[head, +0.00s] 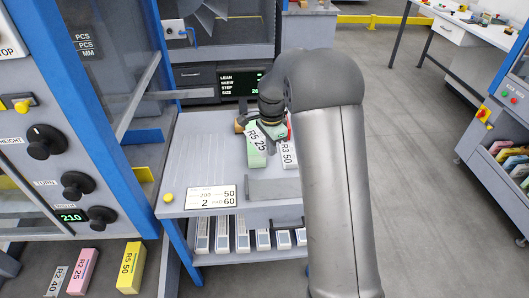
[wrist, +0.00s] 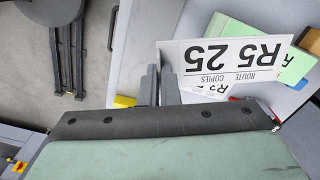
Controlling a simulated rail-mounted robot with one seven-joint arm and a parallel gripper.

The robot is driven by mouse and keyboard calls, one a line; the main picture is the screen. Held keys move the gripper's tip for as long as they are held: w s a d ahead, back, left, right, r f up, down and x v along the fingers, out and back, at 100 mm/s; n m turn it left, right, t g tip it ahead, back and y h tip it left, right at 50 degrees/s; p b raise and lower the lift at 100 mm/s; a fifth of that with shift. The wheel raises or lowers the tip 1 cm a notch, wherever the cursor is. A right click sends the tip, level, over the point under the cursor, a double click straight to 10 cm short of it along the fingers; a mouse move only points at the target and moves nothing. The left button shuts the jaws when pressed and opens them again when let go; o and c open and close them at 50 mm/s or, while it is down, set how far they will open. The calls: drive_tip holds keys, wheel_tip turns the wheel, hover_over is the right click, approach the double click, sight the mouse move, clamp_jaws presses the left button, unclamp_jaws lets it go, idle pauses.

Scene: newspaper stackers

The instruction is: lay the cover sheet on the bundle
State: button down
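The white cover sheet printed R5 25 (wrist: 230,58) is at my gripper (wrist: 160,78), with its edge between the two close-set fingers. In the head view the sheet (head: 259,137) appears tilted over the upper part of a green bundle (head: 257,158) on the grey table. The green also shows beyond the sheet in the wrist view (wrist: 296,66). My gripper (head: 268,128) is partly hidden by my arm. Whether the sheet touches the bundle cannot be told.
A white R3 50 card (head: 289,154) lies right of the green bundle. A label plate (head: 211,198) sits at the grey table's (head: 195,150) front edge. The table's left part is clear. Pink (head: 83,271) and yellow (head: 131,267) blocks stand at lower left.

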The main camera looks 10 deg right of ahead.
sight(260, 138)
drive_tip(key=w+f, duration=0.2)
drive_tip(key=f, duration=0.1)
drive_tip(key=w+f, duration=0.1)
drive_tip(key=shift+w+a+f+p, duration=0.15)
drive_tip(key=shift+w+a+p, duration=0.1)
drive_tip(key=shift+a+p, duration=0.1)
drive_tip(key=shift+f, duration=1.55)
drive_tip(key=shift+f, duration=0.25)
drive_tip(key=c, duration=1.7)
unclamp_jaws()
drive_tip(key=shift+r, duration=0.15)
